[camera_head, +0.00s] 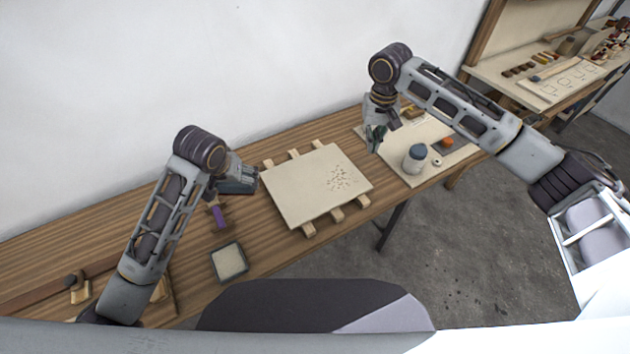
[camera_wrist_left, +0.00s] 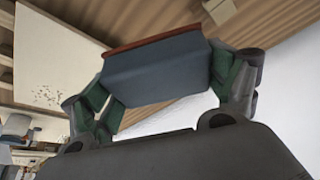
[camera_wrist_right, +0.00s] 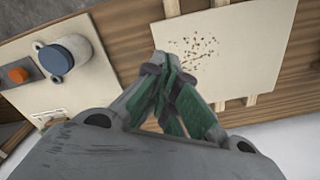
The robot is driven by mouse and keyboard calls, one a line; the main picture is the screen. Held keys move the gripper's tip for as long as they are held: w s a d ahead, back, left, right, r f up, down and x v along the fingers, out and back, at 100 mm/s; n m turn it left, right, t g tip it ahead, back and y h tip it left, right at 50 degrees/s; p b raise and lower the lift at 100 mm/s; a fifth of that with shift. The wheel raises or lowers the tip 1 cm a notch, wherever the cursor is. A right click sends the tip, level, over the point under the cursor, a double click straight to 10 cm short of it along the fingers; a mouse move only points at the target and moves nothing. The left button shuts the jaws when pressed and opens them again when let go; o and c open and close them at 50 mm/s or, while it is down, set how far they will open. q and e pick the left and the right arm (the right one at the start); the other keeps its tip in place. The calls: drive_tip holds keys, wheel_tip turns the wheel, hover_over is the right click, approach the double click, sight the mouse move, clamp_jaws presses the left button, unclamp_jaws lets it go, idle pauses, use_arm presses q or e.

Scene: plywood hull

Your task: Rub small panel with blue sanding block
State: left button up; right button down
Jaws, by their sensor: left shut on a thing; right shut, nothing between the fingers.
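The small panel (camera_head: 305,187) is a pale square board on wooden strips on the bench, with dark specks on its right part. It also shows in the left wrist view (camera_wrist_left: 58,55) and the right wrist view (camera_wrist_right: 222,50). My left gripper (camera_head: 246,180) is shut on the blue sanding block (camera_wrist_left: 157,72), which has a reddish-brown face. It holds the block just beyond the panel's left edge; I cannot tell its height exactly. My right gripper (camera_head: 374,141) is shut and empty, above the right end of the bench, to the right of the panel.
A pale board (camera_head: 431,177) at the bench's right end bears a blue-lidded jar (camera_head: 415,158) and an orange thing (camera_head: 446,142). A purple-handled tool (camera_head: 219,215) and a square tray (camera_head: 228,261) lie left of the panel. A wall stands behind.

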drive_tip(key=shift+r, duration=1.55)
